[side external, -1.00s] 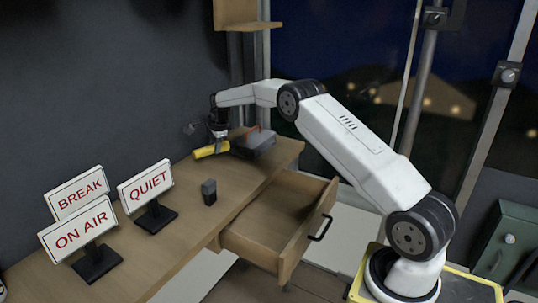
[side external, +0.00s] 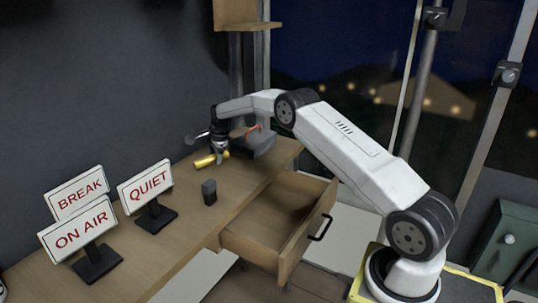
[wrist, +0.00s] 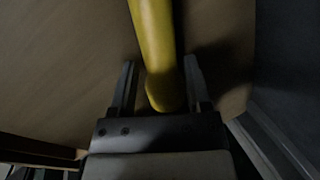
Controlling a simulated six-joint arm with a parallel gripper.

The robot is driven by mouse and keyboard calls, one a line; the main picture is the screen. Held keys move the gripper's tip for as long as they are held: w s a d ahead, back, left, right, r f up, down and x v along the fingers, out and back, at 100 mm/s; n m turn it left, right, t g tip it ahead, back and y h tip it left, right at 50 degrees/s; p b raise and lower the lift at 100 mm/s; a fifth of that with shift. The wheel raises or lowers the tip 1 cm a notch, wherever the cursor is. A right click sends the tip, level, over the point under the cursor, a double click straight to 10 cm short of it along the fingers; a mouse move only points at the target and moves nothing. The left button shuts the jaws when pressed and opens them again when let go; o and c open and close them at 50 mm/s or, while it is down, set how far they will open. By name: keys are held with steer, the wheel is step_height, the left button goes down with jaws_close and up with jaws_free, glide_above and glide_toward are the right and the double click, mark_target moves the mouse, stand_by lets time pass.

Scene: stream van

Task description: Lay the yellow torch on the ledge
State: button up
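The yellow torch (side external: 205,161) is low over the far part of the wooden desk (side external: 175,220), near the dark wall. It lies about level or seems to rest on the desktop; contact is hard to see. My gripper (side external: 219,153) points down at the torch's right part. In the wrist view the torch (wrist: 158,50) runs between the two fingers of my gripper (wrist: 161,68). A strip of wood shows between the left finger and the torch, while the right finger is very close to it. The fingers look apart.
A dark grey box (side external: 255,145) stands just right of the torch. A small dark block (side external: 209,192) and signs reading QUIET (side external: 145,186), BREAK (side external: 76,192) and ON AIR (side external: 79,229) stand nearer. A drawer (side external: 270,240) is pulled open. A wooden shelf (side external: 235,12) is above.

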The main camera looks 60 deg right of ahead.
steer(key=shift+o, duration=0.3)
steer(key=shift+r, duration=0.1)
steer(key=shift+s+r, duration=0.15)
steer(key=shift+r, duration=0.45)
steer(key=v, duration=1)
steer(key=shift+s+r, duration=0.15)
steer(key=shift+r, duration=0.25)
steer(key=shift+a, duration=0.15)
steer(key=s+a+f+n, duration=0.2)
steer(key=s+a+n, duration=0.95)
steer(key=a, duration=0.25)
steer(key=s+a+f+n, duration=0.1)
steer(key=s+a+n, duration=0.2)
steer(key=s, duration=0.4)
steer(key=s+a+f+n, duration=0.2)
steer(key=s+a+n, duration=0.1)
steer(key=s, duration=0.3)
steer(key=s+a+f+n+g, duration=0.1)
steer(key=s+a+f+n, duration=0.1)
steer(key=s+n, duration=0.3)
steer(key=s+a, duration=0.1)
steer(key=s, duration=0.1)
steer(key=shift+s+y, duration=0.3)
